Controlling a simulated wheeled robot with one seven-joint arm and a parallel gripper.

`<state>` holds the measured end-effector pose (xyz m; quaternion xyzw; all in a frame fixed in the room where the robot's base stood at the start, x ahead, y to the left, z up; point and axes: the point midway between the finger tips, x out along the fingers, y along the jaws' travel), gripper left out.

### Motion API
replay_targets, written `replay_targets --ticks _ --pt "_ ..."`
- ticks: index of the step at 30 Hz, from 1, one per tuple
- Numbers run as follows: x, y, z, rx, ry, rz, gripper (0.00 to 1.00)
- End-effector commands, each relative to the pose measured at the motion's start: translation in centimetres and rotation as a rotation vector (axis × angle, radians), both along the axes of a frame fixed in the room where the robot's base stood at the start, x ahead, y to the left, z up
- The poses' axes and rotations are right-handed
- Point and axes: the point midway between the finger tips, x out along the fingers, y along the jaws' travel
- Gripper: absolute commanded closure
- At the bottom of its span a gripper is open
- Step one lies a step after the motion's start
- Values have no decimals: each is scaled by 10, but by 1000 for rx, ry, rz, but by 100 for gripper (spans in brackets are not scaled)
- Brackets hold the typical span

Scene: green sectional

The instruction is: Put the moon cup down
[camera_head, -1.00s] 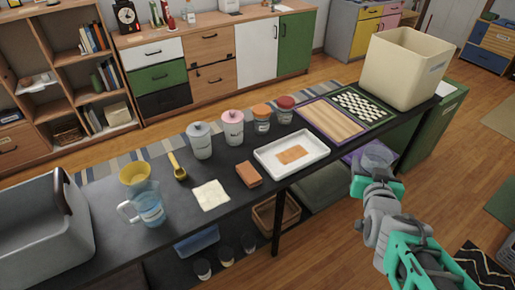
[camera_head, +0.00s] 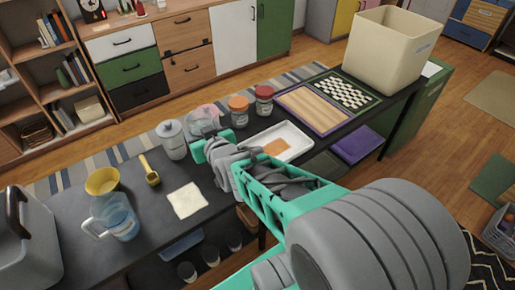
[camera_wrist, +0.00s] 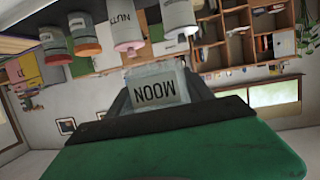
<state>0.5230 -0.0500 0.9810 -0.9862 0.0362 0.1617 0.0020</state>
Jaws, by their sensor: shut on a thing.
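The moon cup (camera_wrist: 158,92) is a small clear cup with the word MOON on it, upside down in the wrist view. My gripper (camera_wrist: 158,108) is shut on it. In the head view my gripper (camera_head: 212,146) is over the black table, near the jars, with the clear cup (camera_head: 203,116) at its far end. The cup overlaps the pink-lidded jar there. I cannot tell how high the cup is above the table or whether it touches anything.
A grey-lidded jar (camera_head: 172,140) stands left of my gripper; orange-lidded (camera_head: 239,112) and red-lidded (camera_head: 264,99) jars stand right. A white tray (camera_head: 302,142) is partly behind my arm.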

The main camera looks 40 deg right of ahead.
Motion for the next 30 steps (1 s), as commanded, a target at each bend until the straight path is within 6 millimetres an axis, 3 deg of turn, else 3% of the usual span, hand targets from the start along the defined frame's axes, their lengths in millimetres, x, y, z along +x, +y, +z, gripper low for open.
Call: replay_targets --ticks 1,3,10,12,17,26,30 --pt "-3 -27 -21 1 11 -42 84" --pt "-9 -61 -38 3 18 -88 84" --pt "-45 -169 -72 10 -3 -241 84" --pt "-55 -188 -75 8 -13 -270 84" --pt "-61 -209 -78 7 -23 -294 84" --pt "-17 -274 -112 9 -21 -296 84" --pt "-1 -298 -145 10 -20 -296 84"
